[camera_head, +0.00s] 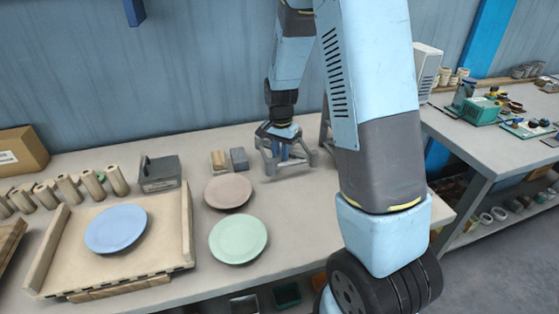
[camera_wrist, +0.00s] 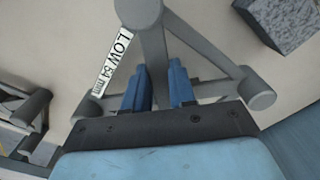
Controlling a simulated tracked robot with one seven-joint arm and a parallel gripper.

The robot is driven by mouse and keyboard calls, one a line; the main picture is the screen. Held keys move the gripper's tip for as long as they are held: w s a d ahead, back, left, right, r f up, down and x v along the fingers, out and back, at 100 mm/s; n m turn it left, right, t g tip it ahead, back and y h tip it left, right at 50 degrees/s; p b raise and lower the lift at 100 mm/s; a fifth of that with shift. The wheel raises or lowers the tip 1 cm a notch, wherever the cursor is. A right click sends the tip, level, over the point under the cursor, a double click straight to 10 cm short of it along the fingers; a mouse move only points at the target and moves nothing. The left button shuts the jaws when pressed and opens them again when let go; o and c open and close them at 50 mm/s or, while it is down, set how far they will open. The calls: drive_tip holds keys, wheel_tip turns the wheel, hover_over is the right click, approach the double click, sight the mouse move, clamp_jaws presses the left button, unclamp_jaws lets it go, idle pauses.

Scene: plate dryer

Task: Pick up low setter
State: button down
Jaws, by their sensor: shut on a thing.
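In the head view the low setter (camera_head: 313,158) is at the back of the bench, right of the plates. My gripper (camera_wrist: 158,88) has its two blue fingers shut on a grey bar of the setter. In the head view my gripper (camera_head: 283,150) points down into the setter's frame. I cannot tell whether its feet touch the bench.
Another grey frame (camera_head: 325,130) stands close right, partly behind my arm. Grey and tan blocks (camera_head: 239,158) lie left. A pink plate (camera_head: 228,190), a green plate (camera_head: 238,240) and a wooden tray (camera_head: 65,255) holding a blue plate (camera_head: 116,228) are in front and left.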

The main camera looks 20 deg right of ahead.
drive_tip(key=a+r, duration=0.1)
drive_tip(key=s+a+r, duration=0.1)
drive_tip(key=a+r, duration=0.1)
drive_tip(key=s+a+r, duration=0.1)
drive_tip(key=r, duration=0.1)
drive_tip(key=shift+s+a+r, duration=0.1)
drive_tip(key=shift+a+r, duration=0.1)
drive_tip(key=shift+r, duration=0.05)
drive_tip(key=s+a+r, duration=0.3)
drive_tip(key=s+a, duration=0.1)
drive_tip(key=a, duration=0.3)
wheel_tip(320, 180, up, 7)
drive_tip(key=shift+a+r, duration=0.15)
drive_tip(key=shift+r, duration=0.05)
